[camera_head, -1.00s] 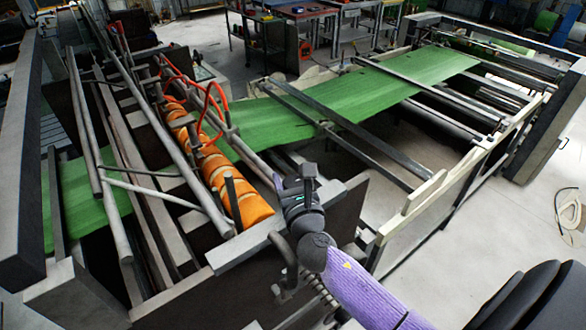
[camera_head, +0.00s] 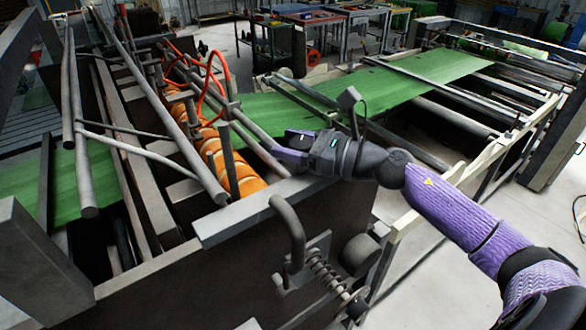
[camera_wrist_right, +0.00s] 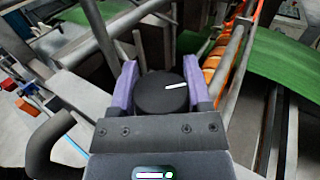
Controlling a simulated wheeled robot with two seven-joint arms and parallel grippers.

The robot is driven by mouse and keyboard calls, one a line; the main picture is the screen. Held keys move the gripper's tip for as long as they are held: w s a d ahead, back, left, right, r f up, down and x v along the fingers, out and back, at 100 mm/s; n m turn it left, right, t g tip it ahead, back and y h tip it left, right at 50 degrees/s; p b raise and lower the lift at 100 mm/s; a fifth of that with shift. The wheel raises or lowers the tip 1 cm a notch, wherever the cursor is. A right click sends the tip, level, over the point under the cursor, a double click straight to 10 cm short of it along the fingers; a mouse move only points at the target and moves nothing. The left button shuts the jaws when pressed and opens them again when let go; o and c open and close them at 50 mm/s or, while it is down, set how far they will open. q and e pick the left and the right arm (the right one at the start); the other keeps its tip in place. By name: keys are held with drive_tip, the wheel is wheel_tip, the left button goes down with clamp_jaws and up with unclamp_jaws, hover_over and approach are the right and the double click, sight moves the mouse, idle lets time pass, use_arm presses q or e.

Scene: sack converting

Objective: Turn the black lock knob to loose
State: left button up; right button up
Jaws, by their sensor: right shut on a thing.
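The black lock knob (camera_wrist_right: 162,97) is round, with a white line on its top that points to the right and slightly up in the right wrist view. My right gripper (camera_wrist_right: 162,78) has one purple finger on each side of the knob and is shut on it. In the head view my right gripper (camera_head: 285,150) reaches left over the corner of the machine frame, beside the orange rollers. I cannot clearly make out the knob in that view. My left gripper is not in view.
Orange rollers (camera_head: 222,160) and red hoses (camera_head: 213,85) lie close beyond the gripper. A bent dark handle (camera_head: 291,232) stands at the frame's front, above a spring (camera_head: 328,275). Green sack web (camera_head: 350,100) runs through the machine. Metal bars cross nearby.

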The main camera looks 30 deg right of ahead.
drive_tip(key=n+g+y+b, duration=0.3)
drive_tip(key=g+b, duration=0.1)
drive_tip(key=b, duration=0.1)
drive_tip(key=n+g+y+b, duration=0.2)
drive_tip(key=b, duration=0.1)
drive_tip(key=shift+s+a+f+n+g+y, duration=0.2)
drive_tip(key=shift+s+n+g+y, duration=0.1)
drive_tip(key=shift+g, duration=0.1)
drive_tip(key=n+g+y+b, duration=0.1)
drive_tip(key=n+g, duration=0.1)
drive_tip(key=g, duration=0.1)
drive_tip(key=shift+s+r+b, duration=0.1)
drive_tip(key=shift+r+b, duration=0.05)
drive_tip(key=shift+b, duration=0.2)
drive_tip(key=shift+s+a+n+g+y+b, duration=0.1)
drive_tip(key=shift+n+g+y+b, duration=0.15)
drive_tip(key=shift+n+g, duration=0.75)
drive_tip(key=shift+s+n+g+y+b, duration=0.15)
drive_tip(key=shift+n+g+b, duration=0.25)
drive_tip(key=shift+g, duration=1)
drive_tip(key=o, duration=1.3)
